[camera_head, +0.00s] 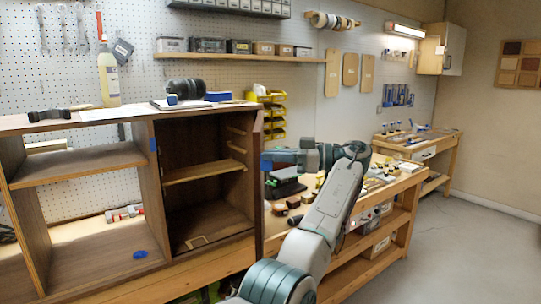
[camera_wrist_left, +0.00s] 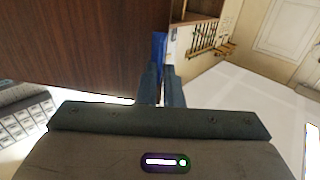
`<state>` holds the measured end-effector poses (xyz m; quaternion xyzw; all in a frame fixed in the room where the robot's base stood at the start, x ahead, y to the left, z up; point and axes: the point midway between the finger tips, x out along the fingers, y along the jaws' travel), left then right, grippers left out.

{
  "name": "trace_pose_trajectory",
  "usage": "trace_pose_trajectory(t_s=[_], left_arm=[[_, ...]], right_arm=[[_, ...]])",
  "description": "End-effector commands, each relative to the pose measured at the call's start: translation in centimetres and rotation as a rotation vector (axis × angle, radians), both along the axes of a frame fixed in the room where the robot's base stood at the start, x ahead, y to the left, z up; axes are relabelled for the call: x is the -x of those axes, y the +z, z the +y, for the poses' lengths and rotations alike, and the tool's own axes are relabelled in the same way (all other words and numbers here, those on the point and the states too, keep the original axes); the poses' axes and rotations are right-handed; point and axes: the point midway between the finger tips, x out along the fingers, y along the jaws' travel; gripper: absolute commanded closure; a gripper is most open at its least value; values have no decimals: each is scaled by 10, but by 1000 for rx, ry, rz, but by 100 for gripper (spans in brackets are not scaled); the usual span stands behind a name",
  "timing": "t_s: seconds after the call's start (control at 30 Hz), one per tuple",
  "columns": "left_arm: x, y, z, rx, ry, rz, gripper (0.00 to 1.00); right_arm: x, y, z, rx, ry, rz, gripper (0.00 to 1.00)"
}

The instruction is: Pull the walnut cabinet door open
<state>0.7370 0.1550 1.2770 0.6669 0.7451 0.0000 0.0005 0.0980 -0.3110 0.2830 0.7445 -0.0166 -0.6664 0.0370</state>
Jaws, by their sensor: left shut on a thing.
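The walnut cabinet (camera_head: 147,190) stands on the bench at the left. Its door (camera_head: 258,185) stands swung out at the right side, seen nearly edge-on, and the right compartment with its shelf shows openly. The door's broad brown face (camera_wrist_left: 75,45) fills the upper left of the left wrist view. My left gripper (camera_head: 267,162) is at the door's outer side. In the left wrist view its fingers (camera_wrist_left: 161,85) are shut on a blue handle (camera_wrist_left: 159,45) beside the door's edge; the grip itself is partly hidden. My right gripper is not in view.
Ear muffs (camera_head: 186,89), a yellow bottle (camera_head: 109,79) and small items stand on the cabinet top. A workbench (camera_head: 385,190) with tools and blocks lies behind my left arm. Open grey floor (camera_head: 460,245) is at the right.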

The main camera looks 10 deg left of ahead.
Motion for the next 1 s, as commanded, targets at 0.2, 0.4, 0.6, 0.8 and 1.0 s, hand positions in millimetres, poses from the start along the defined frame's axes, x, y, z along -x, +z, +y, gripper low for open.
trace_pose_trajectory(t_s=[0.2, 0.4, 0.6, 0.8, 1.0], left_arm=[[-1, 3, 0, -2, -5, -4, 100], [-1, 4, 0, -3, -5, -5, 86], [-1, 2, 0, -2, -3, -3, 75], [0, 2, 0, -1, -1, -2, 75], [0, 0, 2, 0, -6, 0, 75]], right_arm=[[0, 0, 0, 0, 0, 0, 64], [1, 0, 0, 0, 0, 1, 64], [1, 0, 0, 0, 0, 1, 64], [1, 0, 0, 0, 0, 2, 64], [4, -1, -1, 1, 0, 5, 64]])
